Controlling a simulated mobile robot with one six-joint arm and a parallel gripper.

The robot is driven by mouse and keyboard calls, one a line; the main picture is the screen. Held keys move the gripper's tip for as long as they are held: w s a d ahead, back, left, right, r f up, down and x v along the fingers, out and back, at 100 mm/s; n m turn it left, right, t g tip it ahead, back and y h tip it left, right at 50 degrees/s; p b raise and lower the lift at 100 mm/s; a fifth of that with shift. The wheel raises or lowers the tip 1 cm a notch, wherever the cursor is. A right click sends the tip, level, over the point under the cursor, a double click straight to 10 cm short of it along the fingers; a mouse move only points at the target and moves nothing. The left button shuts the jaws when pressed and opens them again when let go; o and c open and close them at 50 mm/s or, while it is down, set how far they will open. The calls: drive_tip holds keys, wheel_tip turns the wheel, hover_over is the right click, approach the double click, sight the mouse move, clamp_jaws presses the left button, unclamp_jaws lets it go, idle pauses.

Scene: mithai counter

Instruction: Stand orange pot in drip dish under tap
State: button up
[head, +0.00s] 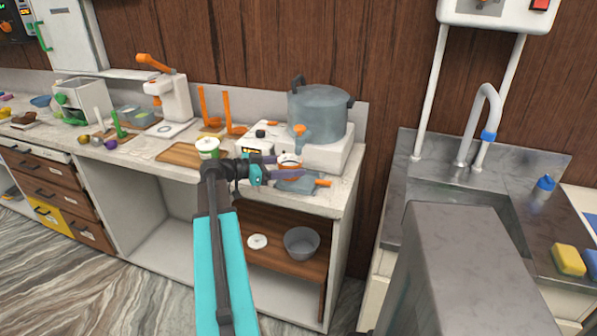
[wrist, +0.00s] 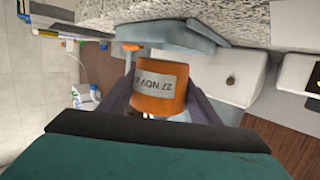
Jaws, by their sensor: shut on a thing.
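My gripper (head: 284,170) is shut on the orange pot (head: 290,161), seen at the counter's front edge, before the white cooker. In the wrist view the orange pot (wrist: 160,88) sits between the two fingers, with a pale printed label facing the camera. A big grey steel vessel (head: 318,112) stands on the cooker, with an orange tap (head: 301,131) low on its front. The orange pot is in front of and below this tap in the picture. I cannot make out a drip dish for certain; my gripper and the pot cover part of that area.
A blue-grey flat thing with an orange handle (head: 323,183) lies on the counter just right of my gripper. The white cooker (head: 325,155) stands behind. A steel sink with another tap (head: 485,110) is right.

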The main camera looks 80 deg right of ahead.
drive_tip(key=x, duration=0.3)
drive_tip(key=shift+s+d+r, duration=0.1)
drive_tip(key=shift+s+r, duration=0.05)
drive_tip(key=shift+r, duration=0.2)
drive_tip(key=shift+f+p, duration=0.8)
drive_tip(key=shift+f, duration=0.95)
drive_tip(key=shift+f, duration=0.15)
drive_tip(key=o, duration=1)
drive_tip(key=shift+o, duration=0.2)
drive_tip(key=shift+r, duration=0.25)
